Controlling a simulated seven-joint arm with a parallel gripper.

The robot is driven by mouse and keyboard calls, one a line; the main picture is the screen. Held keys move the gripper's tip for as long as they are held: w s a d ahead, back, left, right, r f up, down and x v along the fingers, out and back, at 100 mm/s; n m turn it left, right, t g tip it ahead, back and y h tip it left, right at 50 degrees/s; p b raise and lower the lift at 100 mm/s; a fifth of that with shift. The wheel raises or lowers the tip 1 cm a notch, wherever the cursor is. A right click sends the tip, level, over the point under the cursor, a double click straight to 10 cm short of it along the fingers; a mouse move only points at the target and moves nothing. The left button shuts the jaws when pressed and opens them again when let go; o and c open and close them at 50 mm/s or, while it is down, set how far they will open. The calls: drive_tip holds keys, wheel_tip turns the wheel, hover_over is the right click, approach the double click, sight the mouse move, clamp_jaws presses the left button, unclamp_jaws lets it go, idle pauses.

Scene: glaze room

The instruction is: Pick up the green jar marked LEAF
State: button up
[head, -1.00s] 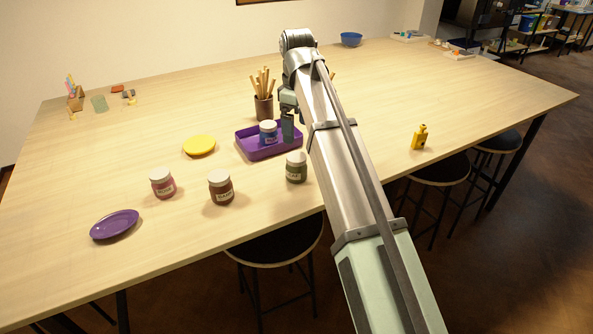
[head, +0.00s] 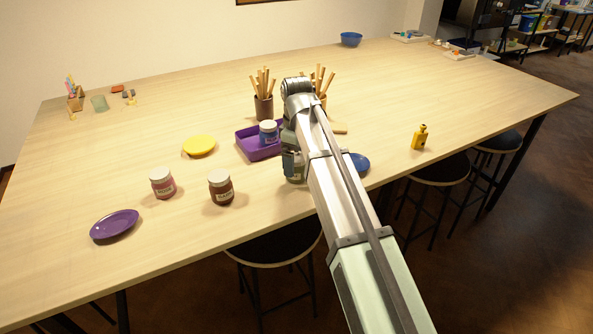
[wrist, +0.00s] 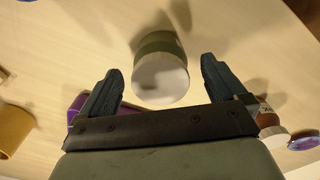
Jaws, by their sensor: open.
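In the wrist view the green jar (wrist: 160,43) shows its white lid and green body between the two fingers of my gripper (wrist: 162,68). The gripper is open, with gaps on both sides of the jar, and no contact shows. The LEAF label cannot be read here. In the head view my gripper (head: 291,163) is low at the near side of the table, right of the brown jar (head: 221,189). It hides most of the green jar there.
The purple tray (head: 260,154) holds a blue jar (head: 268,131), close behind my gripper. A pink-red jar (head: 162,184) stands left of the brown one. Stick-filled cups (head: 264,107) stand behind the tray. A blue dish (head: 359,162) and yellow bottle (head: 420,137) are right.

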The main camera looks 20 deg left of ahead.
wheel_tip(320, 180, down, 2)
drive_tip(key=shift+f, duration=0.2)
drive_tip(key=c, duration=1.3)
